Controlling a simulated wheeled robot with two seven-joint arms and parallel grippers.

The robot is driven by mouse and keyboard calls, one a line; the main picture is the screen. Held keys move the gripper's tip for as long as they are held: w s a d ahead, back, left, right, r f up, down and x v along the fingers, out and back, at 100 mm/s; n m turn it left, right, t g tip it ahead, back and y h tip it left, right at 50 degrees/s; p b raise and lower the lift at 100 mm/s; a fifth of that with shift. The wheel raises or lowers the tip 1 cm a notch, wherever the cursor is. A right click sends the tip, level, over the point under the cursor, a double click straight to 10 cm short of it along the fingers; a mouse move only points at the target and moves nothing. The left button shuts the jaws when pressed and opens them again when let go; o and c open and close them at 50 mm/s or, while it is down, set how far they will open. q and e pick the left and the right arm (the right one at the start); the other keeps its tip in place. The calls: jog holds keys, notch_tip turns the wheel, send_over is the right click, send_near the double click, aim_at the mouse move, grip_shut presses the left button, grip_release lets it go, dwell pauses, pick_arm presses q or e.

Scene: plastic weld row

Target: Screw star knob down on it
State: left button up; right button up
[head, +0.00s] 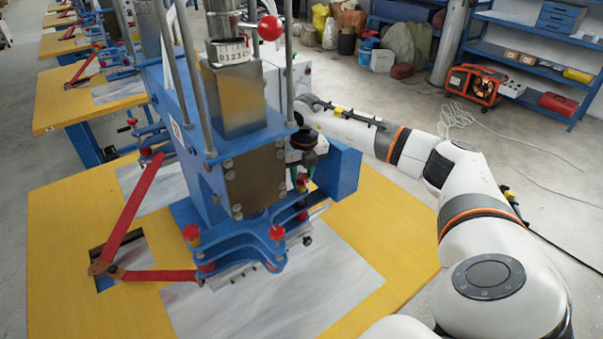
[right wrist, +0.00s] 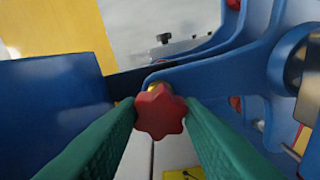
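A red star knob (right wrist: 160,111) sits at the end of a blue bracket (right wrist: 205,72) in the right wrist view, with a bit of brass-coloured metal behind it. The green fingers of my right gripper (right wrist: 161,106) lie against both sides of the knob and appear closed on it. In the head view my right gripper (head: 303,158) is at the right side of the blue machine (head: 185,140), partly hidden, above a red knob (head: 302,181). My left gripper is out of view.
The machine stands on a yellow table (head: 60,225) with a grey metal plate (head: 330,290). A blue block (head: 338,170) is close beside my right gripper. A red linkage (head: 130,215) crosses the table's left part. Shelves (head: 540,50) stand far off at the right.

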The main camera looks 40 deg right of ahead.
jog(key=m, duration=0.3)
jog(key=shift+r+p, duration=0.1)
jog(key=shift+p, duration=0.3)
jog(key=shift+c, duration=0.5)
jog(key=m+p, duration=0.1)
jog(key=m, duration=0.3)
jog(key=shift+m+g+h, duration=0.3)
jog(key=shift+m+h, duration=0.1)
jog(key=m, duration=0.3)
jog(key=shift+s+d+p, duration=0.1)
jog(key=shift+d+p, duration=0.2)
jog(key=shift+p, duration=0.05)
grip_shut()
jog(key=m+g, duration=0.1)
jog(key=m, duration=0.2)
jog(key=shift+m+p, duration=0.3)
jog(key=shift+p, duration=0.1)
jog(key=o, duration=0.8)
grip_release()
jog(key=shift+f+m, duration=0.2)
jog(key=shift+m, duration=0.4)
jog(key=o, duration=0.9)
jog(key=shift+w+a+f, duration=0.1)
jog(key=shift+w+a, duration=0.1)
